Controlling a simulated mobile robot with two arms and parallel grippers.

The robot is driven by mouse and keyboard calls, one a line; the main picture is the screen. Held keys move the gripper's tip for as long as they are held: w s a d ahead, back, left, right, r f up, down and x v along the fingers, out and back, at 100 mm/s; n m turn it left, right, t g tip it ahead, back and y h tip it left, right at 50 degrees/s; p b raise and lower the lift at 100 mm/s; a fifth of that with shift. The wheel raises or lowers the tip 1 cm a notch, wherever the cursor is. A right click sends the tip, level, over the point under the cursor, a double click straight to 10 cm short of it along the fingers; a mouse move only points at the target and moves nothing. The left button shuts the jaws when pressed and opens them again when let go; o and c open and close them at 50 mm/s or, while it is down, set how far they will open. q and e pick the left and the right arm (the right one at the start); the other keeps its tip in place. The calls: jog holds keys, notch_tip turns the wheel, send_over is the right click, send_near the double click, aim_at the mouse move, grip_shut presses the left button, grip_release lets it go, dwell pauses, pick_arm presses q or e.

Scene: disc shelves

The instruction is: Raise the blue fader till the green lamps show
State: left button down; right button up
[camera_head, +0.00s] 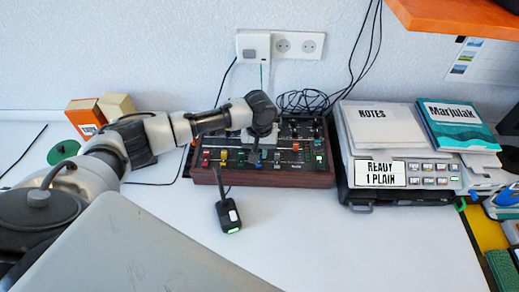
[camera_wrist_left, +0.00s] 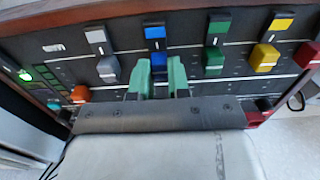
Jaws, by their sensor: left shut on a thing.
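The blue fader cap (camera_wrist_left: 158,61) sits on the dark panel of the mixer, between a grey cap and a green cap. My left gripper (camera_wrist_left: 157,78) has its pale green fingertips on both sides of the cap and is shut on it. A blue button (camera_wrist_left: 154,31) lies in line with it, closer to the wooden edge. In the head view my left wrist hangs over the mixer (camera_head: 310,178) and hides the blue fader. A round green light (camera_wrist_left: 27,75) glows at the panel's end, with small dark green marks (camera_wrist_left: 53,84) beside it. My right gripper is not in view.
A black device (camera_head: 229,216) with a green light lies before the mixer. A printer (camera_head: 405,172) reading "READY 1 PLAIN" stands to the right.

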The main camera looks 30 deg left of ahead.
pick_arm(q)
jog(key=shift+w+a+p, duration=0.2)
jog(key=shift+w+a, duration=0.15)
jog(key=shift+w, duration=0.35)
jog(key=shift+w+a+p, duration=0.15)
jog(key=shift+w+a, duration=0.15)
jog(key=shift+w, duration=0.35)
jog(key=c, duration=1.1)
grip_release()
notch_tip(320, 180, up, 11)
jog(key=shift+f, duration=0.1)
